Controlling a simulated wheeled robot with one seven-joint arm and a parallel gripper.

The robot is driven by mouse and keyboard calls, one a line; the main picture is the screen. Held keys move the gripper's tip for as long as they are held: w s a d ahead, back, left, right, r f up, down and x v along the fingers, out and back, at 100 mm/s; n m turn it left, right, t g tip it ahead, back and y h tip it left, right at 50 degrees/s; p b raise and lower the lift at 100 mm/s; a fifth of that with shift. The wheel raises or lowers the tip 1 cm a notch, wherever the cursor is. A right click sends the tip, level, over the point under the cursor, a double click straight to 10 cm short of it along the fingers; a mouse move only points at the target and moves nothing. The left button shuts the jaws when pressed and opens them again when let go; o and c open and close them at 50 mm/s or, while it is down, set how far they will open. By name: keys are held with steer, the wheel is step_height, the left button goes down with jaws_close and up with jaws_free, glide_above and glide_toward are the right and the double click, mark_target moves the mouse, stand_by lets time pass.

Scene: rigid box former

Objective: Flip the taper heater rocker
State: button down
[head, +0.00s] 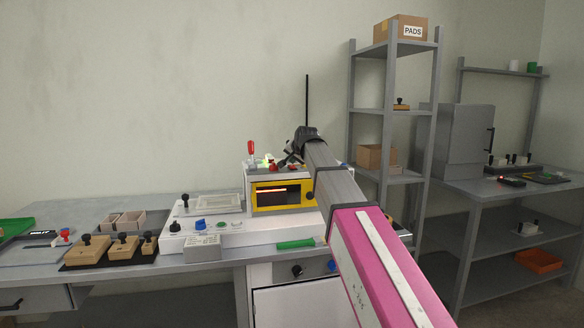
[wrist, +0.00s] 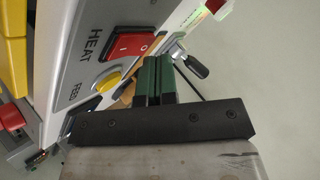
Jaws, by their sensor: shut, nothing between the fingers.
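A red rocker (wrist: 130,46) with white marks sits in a dark frame on a pale panel in the wrist view, beside the word HEAT. The word taper is not readable. My gripper (wrist: 154,66) has its two dark green fingers shut together with nothing between them. The fingertips are close to the rocker's lower right edge in the picture; I cannot tell whether they touch. In the head view my gripper (head: 291,158) is over the top of the white and yellow machine (head: 258,197), and my arm hides part of the machine's right side.
A yellow knob (wrist: 108,81) by the word FEED and a black-handled lever (wrist: 196,66) flank the fingers. A red-handled lever (head: 251,147) stands up on the machine's left. The bench (head: 225,257) also holds wooden-block stamps (head: 124,247). Shelving (head: 390,130) stands to the right.

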mark_target(294, 167)
steer(key=shift+f, duration=0.15)
stand_by(0.6)
steer(key=shift+r, duration=0.7)
steer(key=shift+r, duration=0.15)
steer(key=shift+s+d+r, duration=0.1)
steer(key=shift+s+r, duration=0.1)
steer(key=shift+r, duration=1)
steer(key=shift+s+r, duration=0.15)
steer(key=shift+r, duration=1)
